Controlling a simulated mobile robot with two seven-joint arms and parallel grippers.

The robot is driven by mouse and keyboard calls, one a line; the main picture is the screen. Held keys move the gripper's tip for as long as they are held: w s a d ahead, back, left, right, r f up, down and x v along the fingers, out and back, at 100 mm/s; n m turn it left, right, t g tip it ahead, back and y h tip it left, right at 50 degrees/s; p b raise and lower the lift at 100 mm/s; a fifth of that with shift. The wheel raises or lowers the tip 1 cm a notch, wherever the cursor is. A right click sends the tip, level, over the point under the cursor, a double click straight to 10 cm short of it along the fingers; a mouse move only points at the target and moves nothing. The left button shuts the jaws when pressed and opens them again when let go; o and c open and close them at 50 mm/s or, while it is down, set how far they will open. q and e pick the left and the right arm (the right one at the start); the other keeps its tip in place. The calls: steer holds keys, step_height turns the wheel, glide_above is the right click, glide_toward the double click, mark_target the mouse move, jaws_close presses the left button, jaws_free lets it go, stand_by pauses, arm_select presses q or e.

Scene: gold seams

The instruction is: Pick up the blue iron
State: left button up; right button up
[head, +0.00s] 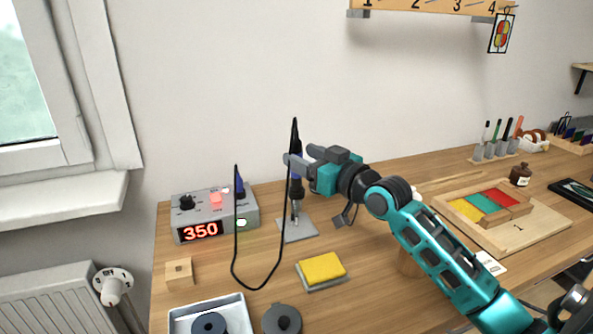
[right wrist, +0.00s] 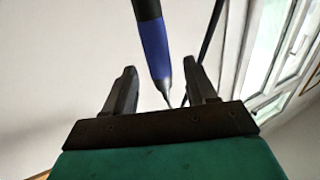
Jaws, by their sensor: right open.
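The blue iron (head: 296,189) stands upright at its metal stand (head: 298,231), with a black cord from its top. My right gripper (head: 298,157) is at the upper part of the iron and hides some of it. In the right wrist view, the iron's blue grip (right wrist: 155,48) lies between my two open fingers, with a gap on each side. Its thin metal tip points down toward the palm in that picture. My left gripper is not in view.
A soldering station (head: 216,216) reading 350 is left of the stand, and the cord loops down in front. A yellow sponge (head: 321,268) lies in front. A wooden tray with coloured blocks (head: 513,237) is at the right. The wall is close behind.

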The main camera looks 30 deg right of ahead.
steer(key=shift+w+a, duration=0.15)
steer(key=shift+w, duration=0.55)
steer(key=shift+w+a, duration=0.1)
steer(key=shift+w, duration=0.6)
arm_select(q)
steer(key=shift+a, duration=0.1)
arm_select(e)
jaws_close()
steer(key=shift+r, duration=0.15)
